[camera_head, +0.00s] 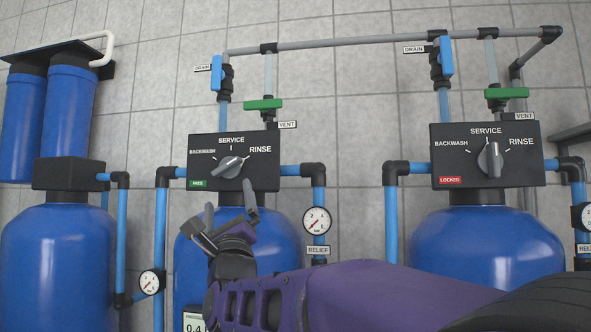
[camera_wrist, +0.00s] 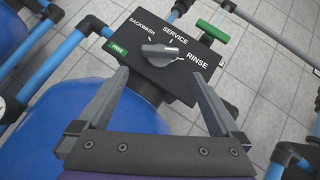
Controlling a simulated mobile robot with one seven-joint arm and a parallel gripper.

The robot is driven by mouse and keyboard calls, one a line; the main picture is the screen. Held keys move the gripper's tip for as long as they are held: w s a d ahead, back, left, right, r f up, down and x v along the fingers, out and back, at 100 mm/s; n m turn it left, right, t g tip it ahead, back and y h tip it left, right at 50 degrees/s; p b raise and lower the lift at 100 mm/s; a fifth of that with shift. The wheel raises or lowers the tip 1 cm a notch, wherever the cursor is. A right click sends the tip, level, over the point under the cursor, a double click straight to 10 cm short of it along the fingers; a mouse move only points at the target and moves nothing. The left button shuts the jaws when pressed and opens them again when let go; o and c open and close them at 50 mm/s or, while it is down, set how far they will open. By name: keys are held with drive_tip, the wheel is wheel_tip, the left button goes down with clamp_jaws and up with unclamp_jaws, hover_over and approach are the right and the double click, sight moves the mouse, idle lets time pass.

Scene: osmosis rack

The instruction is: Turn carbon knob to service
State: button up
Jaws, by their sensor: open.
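A black control head (camera_head: 205,145) with a grey knob (camera_head: 231,167) and a green FREE tag stands on the middle blue tank. Its panel reads BACKWASH, SERVICE and RINSE. The knob's handle lies aslant, one end toward the RINSE mark. The knob also shows in the wrist view (camera_wrist: 160,52), off the SERVICE mark. A second control head (camera_head: 450,160) at right has a red LOCKED tag and an upright knob (camera_head: 490,160). No label in view says which is carbon. My gripper (camera_head: 229,198) is open and empty, just below the left knob, fingers to either side of it in the wrist view (camera_wrist: 160,75).
Blue pipes with a gauge (camera_head: 316,220) run right of the middle tank. Green vent handles (camera_head: 263,104) and blue drain handles (camera_head: 216,74) stand above the heads. A grey pipe crosses overhead. A tank with two blue filters (camera_head: 70,110) stands at left.

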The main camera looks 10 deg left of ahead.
sight(227, 169)
drive_tip(key=p+x, duration=0.3)
drive_tip(key=x, duration=0.7)
drive_tip(key=shift+w+a+r, duration=0.15)
drive_tip(key=shift+w, duration=0.1)
drive_tip(key=c, duration=1)
